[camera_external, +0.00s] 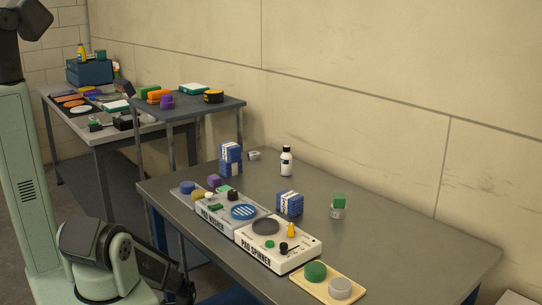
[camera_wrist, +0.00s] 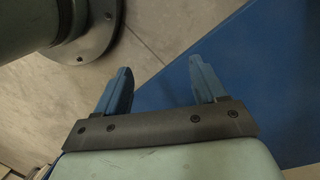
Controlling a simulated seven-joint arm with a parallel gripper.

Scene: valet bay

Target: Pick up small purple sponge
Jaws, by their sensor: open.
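Neither purple piece shows in the wrist view. My gripper's fingers cannot be made out in the external view.
The pad spinner (camera_external: 303,254) and a yellow tray (camera_external: 352,288) with round pads line the table's front edge. Blue-and-white boxes (camera_external: 289,204), a white bottle (camera_external: 286,162) and a green block (camera_external: 339,200) on a can stand behind. The table's right side is clear.

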